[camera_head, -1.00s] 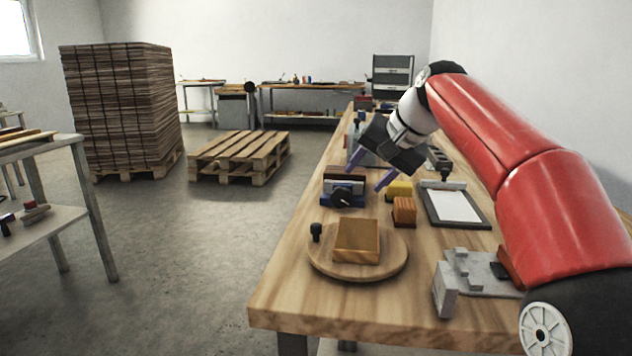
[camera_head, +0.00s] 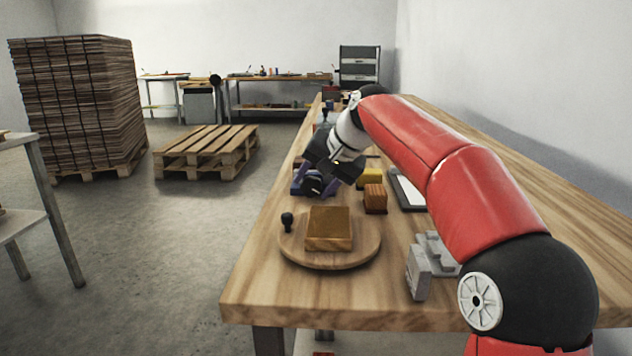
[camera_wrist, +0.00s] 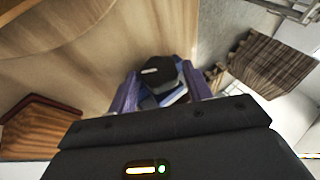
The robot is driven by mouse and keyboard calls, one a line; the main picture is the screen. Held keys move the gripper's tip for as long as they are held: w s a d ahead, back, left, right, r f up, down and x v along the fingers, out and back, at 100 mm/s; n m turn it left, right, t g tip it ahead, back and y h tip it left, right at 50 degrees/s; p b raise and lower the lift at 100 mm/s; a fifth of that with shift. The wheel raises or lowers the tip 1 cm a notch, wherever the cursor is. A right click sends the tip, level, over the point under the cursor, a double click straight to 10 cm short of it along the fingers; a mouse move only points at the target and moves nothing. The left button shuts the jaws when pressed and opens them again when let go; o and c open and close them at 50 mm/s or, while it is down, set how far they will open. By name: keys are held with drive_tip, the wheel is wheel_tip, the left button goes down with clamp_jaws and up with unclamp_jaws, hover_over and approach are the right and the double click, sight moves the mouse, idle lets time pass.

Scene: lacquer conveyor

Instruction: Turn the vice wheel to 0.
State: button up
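The vice (camera_head: 298,187) is a small blue and dark block near the left edge of the workbench, mostly hidden by my gripper in the head view. Its black wheel (camera_head: 313,184) faces me. In the wrist view the wheel (camera_wrist: 160,73) is a dark knob with a short white mark; no number is readable. My gripper (camera_head: 317,182) is down at the vice, its purple fingers apart on either side of the wheel. The wrist view shows the fingers (camera_wrist: 157,80) flanking it, with contact unclear. Blue vice body (camera_wrist: 172,97) shows below the wheel.
An orange-brown block (camera_head: 375,199) and a yellow block (camera_head: 369,178) stand right of the vice. A round wooden board (camera_head: 300,250) with a wooden box (camera_head: 329,229) and black knob (camera_head: 287,221) lies nearer. A grey fixture (camera_head: 418,275) is at right.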

drive_tip(key=c, duration=0.6)
drive_tip(key=shift+c, duration=0.2)
drive_tip(key=shift+r, duration=0.1)
drive_tip(key=shift+a+h+p, duration=0.2)
drive_tip(key=shift+h+p, duration=0.4)
drive_tip(key=shift+a+n+h, duration=0.15)
drive_tip(key=shift+n+h, duration=0.15)
drive_tip(key=shift+h, duration=0.85)
drive_tip(key=shift+a+n+h, duration=0.15)
drive_tip(key=shift+n+h, duration=0.15)
drive_tip(key=shift+h, duration=0.85)
drive_tip(key=shift+g, duration=0.3)
drive_tip(key=o, duration=0.7)
